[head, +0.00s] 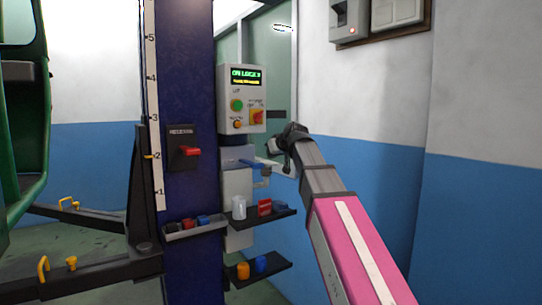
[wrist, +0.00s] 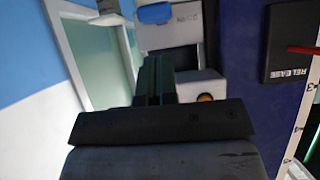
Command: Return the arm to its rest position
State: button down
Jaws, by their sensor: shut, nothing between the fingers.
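My arm, with a pink forearm, reaches up from the lower right in the head view. A grey cabinet with a blue handle (head: 246,162) is close behind the gripper in the head view. Whether the fingers touch it I cannot tell.
The dark blue column (head: 187,85) carries a red release lever (head: 189,151), also in the wrist view (wrist: 302,50). Two shelves (head: 270,219) (head: 262,274) and a tray (head: 195,231) hold small items. A green vehicle (head: 28,140) stands left. The blue-white wall (head: 375,180) is right.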

dwell(0.3)
jog(key=s+d+f+m+g+h, duration=0.1)
jog(key=s+d+f, duration=0.15)
jog(key=f, duration=0.75)
jog(key=s+d+f+m+g+h, duration=0.15)
jog(key=d+f, duration=0.25)
jog(key=f, duration=0.7)
jog(key=s+d+f+m+g+h, duration=0.1)
jog(key=s+d+f+g, duration=0.15)
jog(key=f, duration=0.75)
jog(key=s+d+f+m+g+h, duration=0.1)
jog(key=s+d+f+g, duration=0.1)
jog(key=s+d+f, duration=0.3)
jog(key=s+d+f+m+g+h, duration=0.2)
jog(key=s+d+f, duration=0.3)
jog(key=s+f, duration=0.8)
notch_tip(320, 180, down, 7)
jog(key=shift+s+f+g, duration=0.15)
jog(key=shift+s+g, duration=0.15)
jog(key=shift+s, duration=0.1)
